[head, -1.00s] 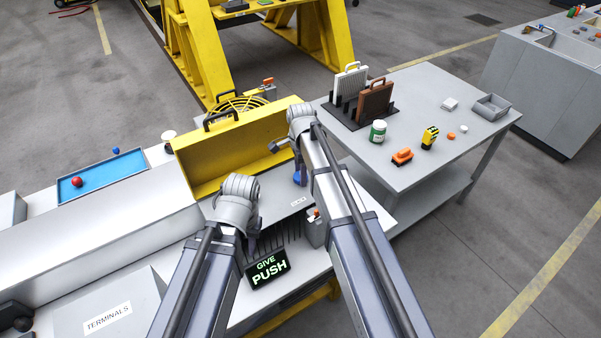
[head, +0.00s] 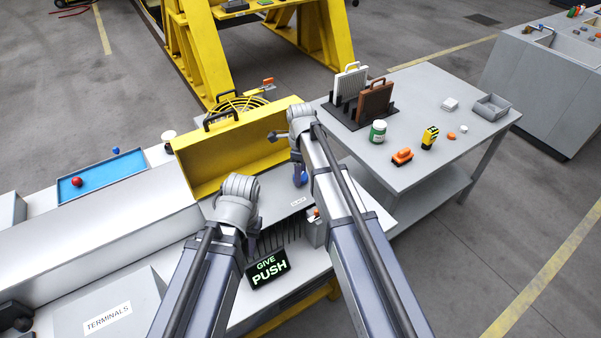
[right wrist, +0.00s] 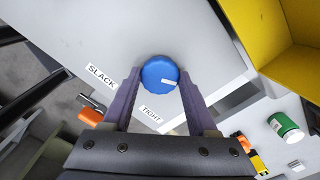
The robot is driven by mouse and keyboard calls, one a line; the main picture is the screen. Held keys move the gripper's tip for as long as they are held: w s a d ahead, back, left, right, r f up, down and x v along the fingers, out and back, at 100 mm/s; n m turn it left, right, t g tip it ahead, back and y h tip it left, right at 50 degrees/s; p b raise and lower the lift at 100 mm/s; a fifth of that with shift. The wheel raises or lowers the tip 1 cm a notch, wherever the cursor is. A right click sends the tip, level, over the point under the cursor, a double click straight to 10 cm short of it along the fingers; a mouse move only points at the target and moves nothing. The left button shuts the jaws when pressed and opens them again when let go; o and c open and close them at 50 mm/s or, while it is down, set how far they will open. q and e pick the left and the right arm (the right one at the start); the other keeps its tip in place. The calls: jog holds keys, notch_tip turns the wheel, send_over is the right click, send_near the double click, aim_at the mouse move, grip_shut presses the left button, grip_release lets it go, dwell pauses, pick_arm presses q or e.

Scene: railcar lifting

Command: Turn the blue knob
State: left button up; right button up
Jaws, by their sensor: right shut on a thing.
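The blue knob (right wrist: 158,72) sits on a pale panel in the right wrist view, with a white mark on its lower right side. The labels "SLACK" (right wrist: 101,76) and "TIGHT" (right wrist: 151,114) are on the panel near it. My right gripper (right wrist: 160,80) is shut on the knob, one finger on each side.
A raised yellow cover (head: 230,149) stands behind the panel, close to my right wrist. A grey side table (head: 440,140) at right holds a white-capped jar (head: 378,131) and several small items. A blue tray (head: 100,178) lies at left.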

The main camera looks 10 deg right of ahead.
dwell(0.4)
jog(key=o, duration=1.4)
notch_tip(320, 180, up, 8)
jog(key=p, duration=0.8)
jog(key=shift+f, duration=0.15)
